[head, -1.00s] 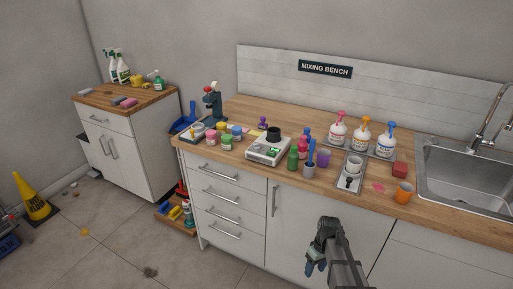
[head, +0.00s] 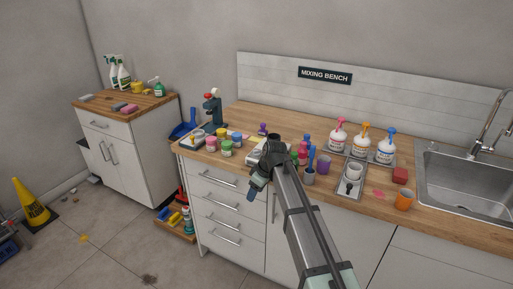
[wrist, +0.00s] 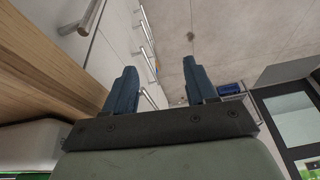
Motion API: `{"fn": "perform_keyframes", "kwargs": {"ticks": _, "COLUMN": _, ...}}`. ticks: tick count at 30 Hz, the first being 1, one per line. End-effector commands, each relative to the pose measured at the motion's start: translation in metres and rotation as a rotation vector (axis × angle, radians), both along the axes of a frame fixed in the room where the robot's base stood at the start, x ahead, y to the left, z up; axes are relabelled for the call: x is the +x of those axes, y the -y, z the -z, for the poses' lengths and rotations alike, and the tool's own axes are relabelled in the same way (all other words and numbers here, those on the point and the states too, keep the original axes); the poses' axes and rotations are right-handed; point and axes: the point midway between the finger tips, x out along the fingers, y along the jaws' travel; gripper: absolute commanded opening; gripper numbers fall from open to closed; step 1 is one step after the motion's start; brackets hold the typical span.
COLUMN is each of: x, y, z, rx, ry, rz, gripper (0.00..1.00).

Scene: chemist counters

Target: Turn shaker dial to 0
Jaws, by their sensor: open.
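The shaker, a white box-shaped device with a black round top, stands on the mixing bench. In the head view only a bit of its pale left side (head: 253,155) shows; my arm hides the rest, and its dial is not visible. My gripper (head: 256,193) is in front of the drawer fronts, just below the counter's front edge and near the shaker. In the wrist view its two blue fingers (wrist: 160,80) are spread apart with nothing between them. That view looks along the cabinet fronts toward the floor.
Paint-like jars (head: 226,148) stand left of the shaker. Bottles, a purple cup (head: 323,163) and a metal tray (head: 349,189) stand to its right. The wooden counter edge (wrist: 35,65) and a drawer handle (wrist: 82,17) are close in the wrist view.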

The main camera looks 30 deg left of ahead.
Motion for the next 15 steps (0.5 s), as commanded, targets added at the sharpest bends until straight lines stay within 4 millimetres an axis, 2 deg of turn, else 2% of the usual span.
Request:
{"fn": "perform_keyframes", "kwargs": {"ticks": 1, "x": 0.003, "y": -0.018, "z": -0.008, "rx": 0.040, "ry": 0.011, "rz": 0.005, "gripper": 0.56}}
{"fn": "perform_keyframes", "kwargs": {"ticks": 3, "x": 0.004, "y": -0.038, "z": -0.018, "rx": 0.093, "ry": 0.023, "rz": 0.018, "gripper": 0.56}}
{"fn": "perform_keyframes", "kwargs": {"ticks": 11, "x": 0.007, "y": -0.098, "z": -0.049, "rx": 0.261, "ry": 0.043, "rz": 0.071, "gripper": 0.56}}
{"fn": "perform_keyframes", "kwargs": {"ticks": 15, "x": 0.010, "y": -0.129, "z": -0.071, "rx": 0.345, "ry": 0.043, "rz": 0.107, "gripper": 0.56}}
